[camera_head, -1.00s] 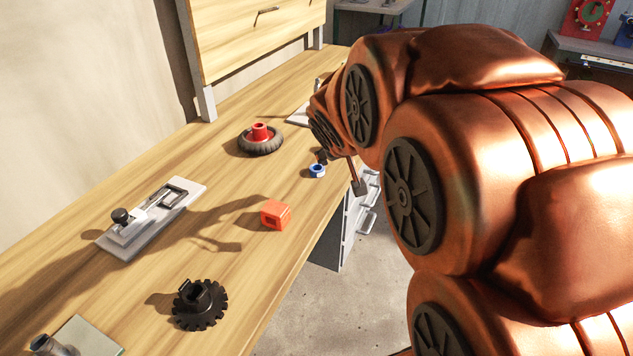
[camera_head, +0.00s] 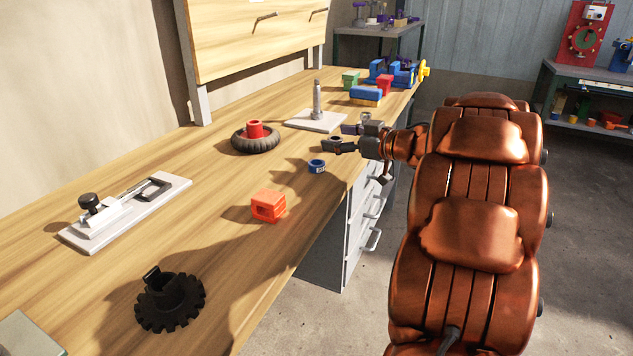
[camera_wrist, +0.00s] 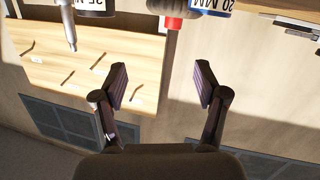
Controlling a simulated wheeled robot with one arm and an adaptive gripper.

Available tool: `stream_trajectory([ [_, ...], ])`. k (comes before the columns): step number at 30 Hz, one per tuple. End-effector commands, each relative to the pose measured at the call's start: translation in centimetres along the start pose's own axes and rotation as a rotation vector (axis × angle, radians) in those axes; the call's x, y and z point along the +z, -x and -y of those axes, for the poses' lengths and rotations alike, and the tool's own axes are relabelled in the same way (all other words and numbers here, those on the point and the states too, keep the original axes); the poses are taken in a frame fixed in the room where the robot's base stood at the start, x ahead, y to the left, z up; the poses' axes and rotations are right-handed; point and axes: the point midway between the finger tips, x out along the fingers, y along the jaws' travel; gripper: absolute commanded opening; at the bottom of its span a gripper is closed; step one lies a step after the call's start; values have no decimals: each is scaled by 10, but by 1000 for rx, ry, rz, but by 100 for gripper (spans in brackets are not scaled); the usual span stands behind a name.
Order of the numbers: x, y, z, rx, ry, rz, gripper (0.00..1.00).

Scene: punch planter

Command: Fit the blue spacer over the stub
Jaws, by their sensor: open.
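The blue spacer (camera_head: 317,167) is a short ring with a white label, lying on the bench near its front edge. It also shows cut off at the top of the wrist view (camera_wrist: 211,6), labelled "20 MM". A grey metal stub (camera_head: 317,103) stands upright on a pale plate (camera_head: 300,119) farther back.
A tyre with a red hub (camera_head: 256,137) lies left of the spacer. Coloured blocks (camera_head: 388,77) stand at the far end.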

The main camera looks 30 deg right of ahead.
Motion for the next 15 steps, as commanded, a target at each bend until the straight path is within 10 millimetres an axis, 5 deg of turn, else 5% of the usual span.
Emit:
stream_trajectory([
  [1,20,7,6,-44,-25,-5,72],
  [6,42,25,27,-174,-87,-19,72],
  [15,48,20,39,-228,-114,-24,72],
])
